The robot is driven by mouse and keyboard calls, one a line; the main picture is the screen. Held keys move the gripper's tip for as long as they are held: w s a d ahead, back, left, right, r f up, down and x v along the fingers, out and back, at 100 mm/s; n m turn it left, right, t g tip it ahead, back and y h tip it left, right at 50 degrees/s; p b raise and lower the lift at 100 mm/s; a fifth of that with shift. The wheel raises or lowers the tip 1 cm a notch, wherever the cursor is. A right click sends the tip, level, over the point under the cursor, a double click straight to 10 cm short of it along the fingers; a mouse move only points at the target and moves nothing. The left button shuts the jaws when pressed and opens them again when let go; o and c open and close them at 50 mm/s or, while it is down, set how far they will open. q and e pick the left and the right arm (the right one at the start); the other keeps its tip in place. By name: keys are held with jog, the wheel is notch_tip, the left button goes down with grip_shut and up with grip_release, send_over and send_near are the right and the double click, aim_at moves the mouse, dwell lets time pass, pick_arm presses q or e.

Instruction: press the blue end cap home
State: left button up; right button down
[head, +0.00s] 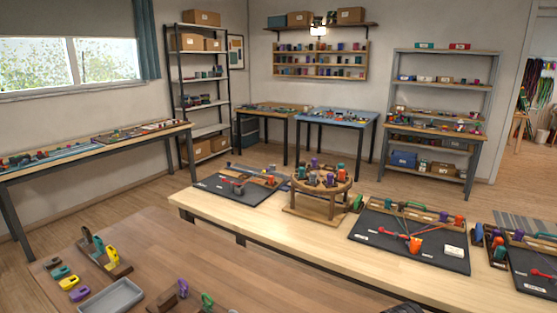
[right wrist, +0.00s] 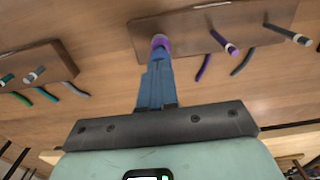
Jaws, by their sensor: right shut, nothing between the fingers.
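In the right wrist view my right gripper (right wrist: 157,55) is shut, with its blue-grey fingers pointing at a wooden board (right wrist: 190,22). A purple piece (right wrist: 160,42) sits right at the fingertips on the board's edge; I cannot tell whether they touch. No blue cap is clearly recognisable in the head view. My left gripper is not in view.
In the head view the near brown table holds a wooden rack (head: 120,270), loose teal, yellow and purple pieces (head: 70,283) and a grey tray (head: 110,297). A long light table behind holds black mats (head: 370,255) and a round wooden stand (head: 320,205). A second board (right wrist: 35,70) lies left in the wrist view.

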notch_tip(320, 180, up, 5)
jog(key=p, duration=0.4)
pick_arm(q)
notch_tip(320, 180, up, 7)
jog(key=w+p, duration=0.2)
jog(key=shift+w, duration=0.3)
pick_arm(e)
notch_tip(320, 180, up, 3)
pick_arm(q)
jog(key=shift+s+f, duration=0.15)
pick_arm(e)
jog(key=shift+s, duration=0.1)
